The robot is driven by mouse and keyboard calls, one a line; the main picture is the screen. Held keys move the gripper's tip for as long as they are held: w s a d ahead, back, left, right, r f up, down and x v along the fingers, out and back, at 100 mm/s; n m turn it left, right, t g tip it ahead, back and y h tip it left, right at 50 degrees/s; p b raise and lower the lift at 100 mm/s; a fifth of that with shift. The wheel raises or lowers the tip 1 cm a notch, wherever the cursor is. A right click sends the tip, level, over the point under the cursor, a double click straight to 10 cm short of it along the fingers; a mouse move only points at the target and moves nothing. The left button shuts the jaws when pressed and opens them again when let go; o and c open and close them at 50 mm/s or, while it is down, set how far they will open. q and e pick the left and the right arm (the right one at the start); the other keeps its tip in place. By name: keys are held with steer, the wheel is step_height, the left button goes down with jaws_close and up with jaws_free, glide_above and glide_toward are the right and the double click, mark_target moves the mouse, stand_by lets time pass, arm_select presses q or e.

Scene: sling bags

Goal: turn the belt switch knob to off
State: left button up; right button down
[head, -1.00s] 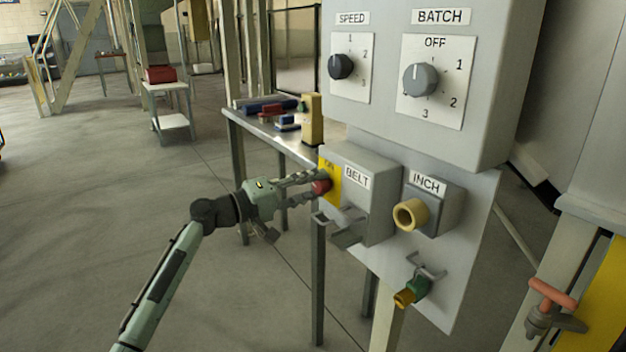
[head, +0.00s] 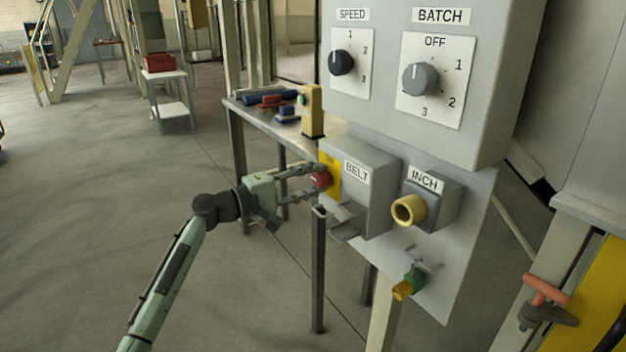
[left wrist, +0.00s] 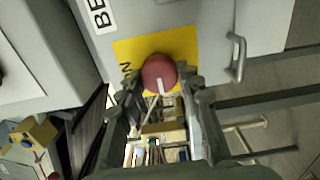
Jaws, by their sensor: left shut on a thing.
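The belt switch knob (head: 321,179) is red and sits on a yellow plate (head: 334,170) on the left side of the grey box labelled BELT (head: 371,195). My left gripper (head: 312,180) is at the knob, its fingers one above and one below it in the head view. In the left wrist view the knob (left wrist: 159,73) shows a white pointer line, and the fingertips (left wrist: 164,84) are shut on its two sides. The lettering on the plate is partly hidden. My right gripper is not in view.
A grey bracket (head: 346,222) juts out below the BELT box. The yellowish INCH button (head: 408,210) and a green-and-yellow fitting (head: 409,284) are to the right. SPEED (head: 342,62) and BATCH (head: 420,79) knobs are above. A bench (head: 262,121) stands behind.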

arm_select(q)
steer(key=o, duration=1.2)
steer(key=shift+c, duration=0.2)
steer(key=shift+a, duration=0.15)
steer(key=shift+s+a, duration=0.25)
steer(key=shift+a, duration=0.05)
steer(key=v, duration=1.1)
